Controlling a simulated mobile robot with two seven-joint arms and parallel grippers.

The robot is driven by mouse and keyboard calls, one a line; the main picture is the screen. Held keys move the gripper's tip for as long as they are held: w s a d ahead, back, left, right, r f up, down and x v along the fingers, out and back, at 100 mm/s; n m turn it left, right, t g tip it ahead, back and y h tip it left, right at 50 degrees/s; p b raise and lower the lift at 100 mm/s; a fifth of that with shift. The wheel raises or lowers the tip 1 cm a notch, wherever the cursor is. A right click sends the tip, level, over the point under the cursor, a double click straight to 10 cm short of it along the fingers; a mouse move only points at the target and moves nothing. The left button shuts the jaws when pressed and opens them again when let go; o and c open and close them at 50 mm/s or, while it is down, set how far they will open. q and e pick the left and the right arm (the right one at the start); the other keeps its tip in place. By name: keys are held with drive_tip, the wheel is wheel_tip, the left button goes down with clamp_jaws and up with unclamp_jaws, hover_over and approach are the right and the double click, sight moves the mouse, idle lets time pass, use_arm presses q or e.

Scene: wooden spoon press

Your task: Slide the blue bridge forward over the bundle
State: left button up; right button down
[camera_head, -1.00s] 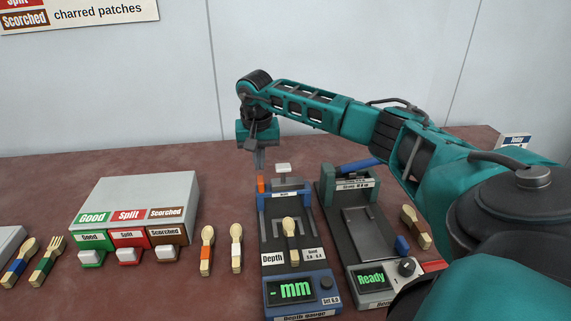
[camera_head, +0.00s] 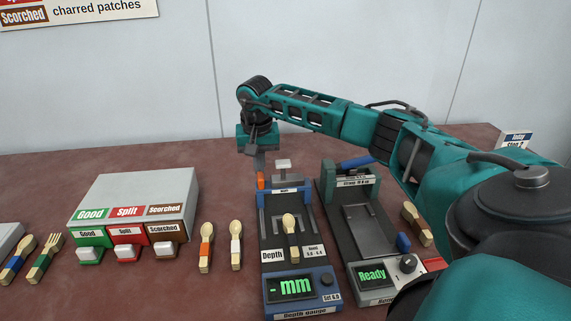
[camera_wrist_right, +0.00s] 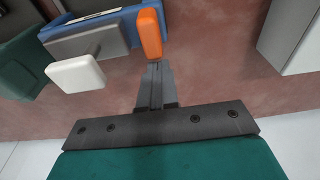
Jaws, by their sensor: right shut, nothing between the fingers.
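The blue bridge (camera_head: 287,188) stands across the far end of the depth gauge (camera_head: 301,290), with an orange tab (camera_head: 261,181) at its left end. A spoon bundle (camera_head: 291,232) lies on the gauge bed in front of the bridge. My right gripper (camera_head: 260,165) is shut and points down behind the orange tab. In the right wrist view the shut fingers (camera_wrist_right: 155,72) end close to the orange tab (camera_wrist_right: 151,34); whether they touch it I cannot tell. The bridge (camera_wrist_right: 100,22) also shows there, beside a white knob (camera_wrist_right: 76,74). My left gripper is not in view.
To the gauge's right is a press showing "Ready" (camera_head: 372,275), with more utensils (camera_head: 416,222) beyond it. Left are two loose bundles (camera_head: 206,246) and a sorting box (camera_head: 150,185) with Good, Split and Scorched buttons. The table between box and gauge is partly clear.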

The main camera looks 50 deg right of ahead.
sight(261, 177)
drive_tip(key=shift+s, duration=0.15)
drive_tip(key=shift+s+a+p, duration=0.55)
drive_tip(key=shift+s+a, duration=0.15)
drive_tip(key=shift+s, duration=0.1)
drive_tip(key=shift+s+a+p, duration=0.55)
drive_tip(key=shift+s+a, duration=0.35)
drive_tip(key=shift+s, duration=0.1)
drive_tip(key=shift+s+a+p, duration=0.75)
drive_tip(key=shift+s+a, duration=0.85)
drive_tip(key=shift+s, duration=0.3)
drive_tip(key=shift+w+d, duration=0.45)
drive_tip(key=shift+w, duration=0.1)
wheel_tip(261, 177, up, 7)
drive_tip(key=p, duration=0.2)
drive_tip(key=shift+p, duration=0.4)
